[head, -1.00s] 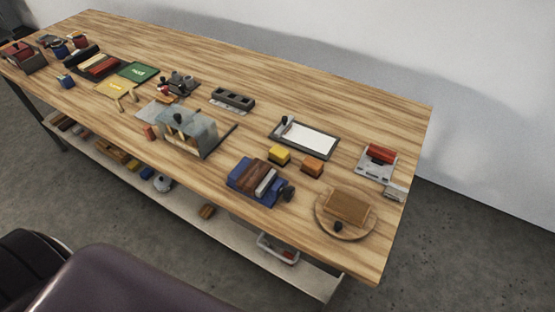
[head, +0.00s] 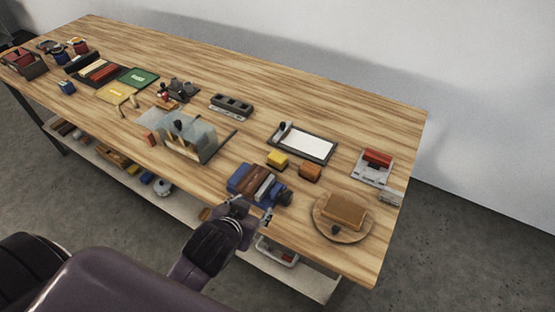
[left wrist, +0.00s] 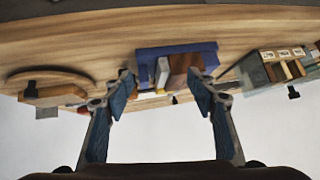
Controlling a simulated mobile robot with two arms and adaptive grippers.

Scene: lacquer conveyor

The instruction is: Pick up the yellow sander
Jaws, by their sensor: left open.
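The yellow sander (head: 277,159) looks like a small yellow block and sits on the wooden table, in front of the white pad and left of an orange block (head: 310,172). My left gripper (head: 250,208) is open and empty at the table's front edge, by the blue holder (head: 240,178) and nearer the front than the sander. In the left wrist view, the open fingers (left wrist: 165,92) frame the blue holder (left wrist: 150,58) with its brown and grey blocks. A small yellowish patch shows beyond the holder there, too small to identify surely. My right gripper is not in view.
A round wooden board (head: 322,220) with a brown block lies to the right. A clear-walled box (head: 200,138) stands left of the holder. A framed white pad (head: 305,143) lies behind the sander. The table's back strip is bare.

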